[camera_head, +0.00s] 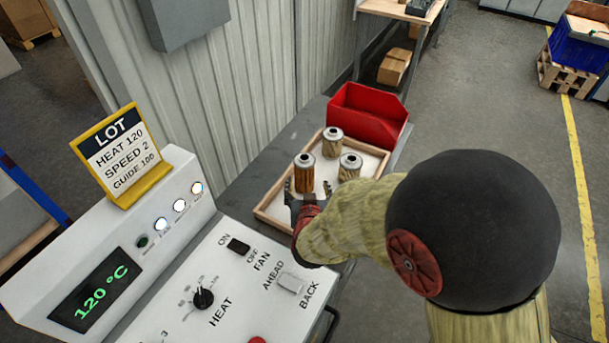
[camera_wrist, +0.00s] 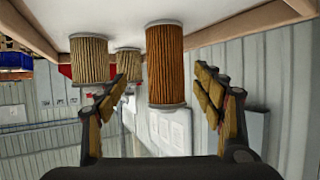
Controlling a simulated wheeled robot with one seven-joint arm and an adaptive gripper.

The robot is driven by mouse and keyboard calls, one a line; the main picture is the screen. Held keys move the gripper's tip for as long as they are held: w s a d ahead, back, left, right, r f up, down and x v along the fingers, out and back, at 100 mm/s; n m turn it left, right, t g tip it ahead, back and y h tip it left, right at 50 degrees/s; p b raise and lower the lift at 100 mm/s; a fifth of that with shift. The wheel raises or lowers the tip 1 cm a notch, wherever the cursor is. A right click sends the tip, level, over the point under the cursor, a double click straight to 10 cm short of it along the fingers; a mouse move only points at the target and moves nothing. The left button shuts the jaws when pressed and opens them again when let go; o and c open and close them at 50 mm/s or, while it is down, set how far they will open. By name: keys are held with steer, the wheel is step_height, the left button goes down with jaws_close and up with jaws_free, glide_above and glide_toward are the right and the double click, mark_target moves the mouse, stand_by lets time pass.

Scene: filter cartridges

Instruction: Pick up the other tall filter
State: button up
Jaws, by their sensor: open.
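A tall orange-brown pleated filter (camera_head: 304,178) with a grey end cap stands upright in the tray (camera_head: 265,211). It also shows in the wrist view (camera_wrist: 165,65), which is upside down. My gripper (camera_head: 306,197) is open and empty at the near side of this filter. In the wrist view, the fingers (camera_wrist: 163,80) spread to either side of it, with the filter in the gap or just beyond; I cannot tell whether they touch. Two paler tan filters stand behind it: one at the back (camera_head: 332,146) and one at the right (camera_head: 349,170).
A red bin (camera_head: 367,115) stands just beyond the tray. The tray has a low wooden rim. A control panel (camera_head: 225,290) with a lot sign (camera_head: 122,155) lies near left, and a corrugated wall (camera_head: 240,80) runs along the left side.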

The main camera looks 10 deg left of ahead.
mark_target(304, 180)
steer(key=shift+b+x, duration=0.35)
steer(key=shift+x, duration=0.8)
steer(key=b+x, duration=0.1)
steer(key=x, duration=0.1)
steer(key=a+b+x, duration=0.1)
steer(key=x, duration=0.2)
steer(key=shift+s+f, duration=0.1)
steer(key=shift+w, duration=0.3)
steer(key=shift+c, duration=1.3)
steer(key=c, duration=1)
steer(key=shift+c, duration=0.5)
